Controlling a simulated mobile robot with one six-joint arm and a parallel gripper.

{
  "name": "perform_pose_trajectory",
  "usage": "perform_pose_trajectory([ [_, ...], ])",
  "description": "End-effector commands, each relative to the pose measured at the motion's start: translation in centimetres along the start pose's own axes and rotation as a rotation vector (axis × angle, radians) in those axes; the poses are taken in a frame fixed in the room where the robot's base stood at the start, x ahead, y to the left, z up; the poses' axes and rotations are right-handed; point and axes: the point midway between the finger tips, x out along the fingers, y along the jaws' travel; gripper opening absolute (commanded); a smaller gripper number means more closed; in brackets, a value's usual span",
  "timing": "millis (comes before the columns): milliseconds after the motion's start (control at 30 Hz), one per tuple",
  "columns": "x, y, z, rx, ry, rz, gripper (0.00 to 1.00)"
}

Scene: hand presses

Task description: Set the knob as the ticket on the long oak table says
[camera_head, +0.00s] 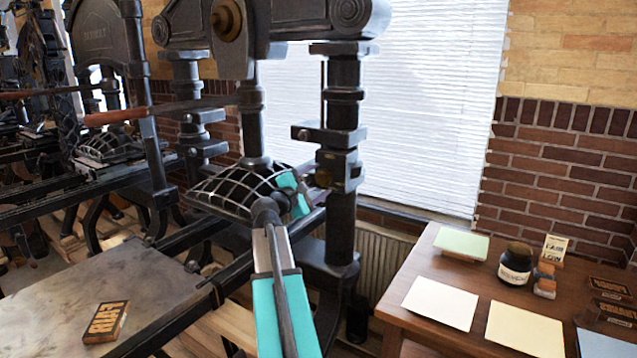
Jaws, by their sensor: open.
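A small upright cream ticket (554,250) stands on the brown wooden table (405,278) at the right. Its dark lettering seems to read "FAIR" over "LOW". My teal and dark arm reaches up from the bottom centre to the near hand press. My gripper (312,182) is at the press's right column, beside the domed ribbed platen. It is open, but its fingers are small and partly hidden. A small brownish round part (323,178), perhaps the knob, shows right at the gripper. I cannot tell its setting or whether the fingers touch it. A brass boss (228,20) is high on the press.
A dark ink jar (515,264), orange blocks (545,280), paper sheets (440,303) and a pale green pad (461,243) are on the table. A lettered block (106,322) lies on the flat bed at left.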

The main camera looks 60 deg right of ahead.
Motion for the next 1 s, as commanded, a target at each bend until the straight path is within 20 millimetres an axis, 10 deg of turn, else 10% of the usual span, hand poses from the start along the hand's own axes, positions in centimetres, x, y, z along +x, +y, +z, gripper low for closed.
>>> perform_pose_trajectory([
  [1000,-12.6,0.0,0.0,0.000,0.002,0.002,0.63],
])
